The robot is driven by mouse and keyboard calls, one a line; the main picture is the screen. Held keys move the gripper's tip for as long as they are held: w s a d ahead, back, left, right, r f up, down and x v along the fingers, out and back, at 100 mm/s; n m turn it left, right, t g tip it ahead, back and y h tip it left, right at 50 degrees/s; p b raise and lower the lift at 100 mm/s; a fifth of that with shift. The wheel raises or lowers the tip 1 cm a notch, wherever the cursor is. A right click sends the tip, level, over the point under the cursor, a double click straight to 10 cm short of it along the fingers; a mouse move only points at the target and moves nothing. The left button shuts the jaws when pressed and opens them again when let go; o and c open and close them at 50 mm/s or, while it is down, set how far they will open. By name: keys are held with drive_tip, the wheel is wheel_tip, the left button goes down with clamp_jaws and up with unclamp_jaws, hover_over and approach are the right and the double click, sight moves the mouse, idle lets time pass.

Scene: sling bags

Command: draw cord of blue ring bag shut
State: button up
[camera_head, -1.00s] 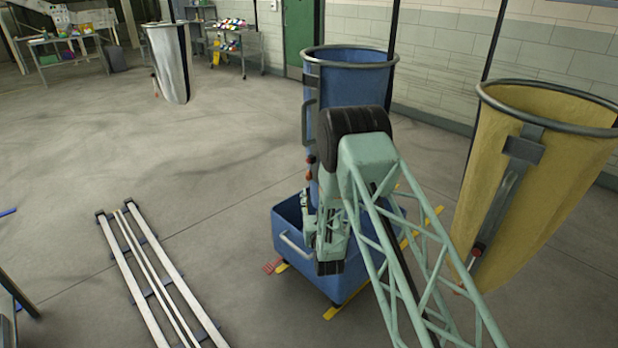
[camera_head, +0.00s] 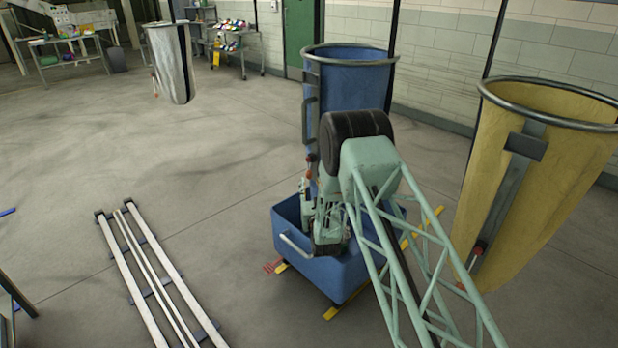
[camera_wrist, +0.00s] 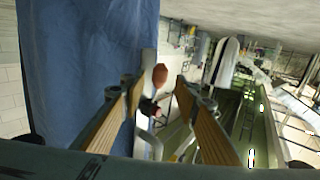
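The blue ring bag (camera_head: 350,85) hangs from a grey metal ring, its lower part hidden behind my arm. A grey strip runs down its left side to a red knob (camera_head: 310,158). In the wrist view the blue bag (camera_wrist: 85,70) fills the left side. I cannot tell whether the fingers touch the cord. In the head view my gripper (camera_head: 306,188) is just below the knob.
A blue wheeled bin (camera_head: 300,262) stands below the bag and my wrist. A yellow ring bag (camera_head: 550,140) hangs at the right, a white one (camera_head: 170,65) at the back left. White floor rails (camera_head: 150,275) lie at the left. The floor between is clear.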

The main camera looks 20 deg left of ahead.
sight(309, 177)
drive_tip(key=shift+b+x, duration=0.7)
drive_tip(key=shift+x, duration=2.8)
drive_tip(key=shift+f, duration=0.1)
clamp_jaws()
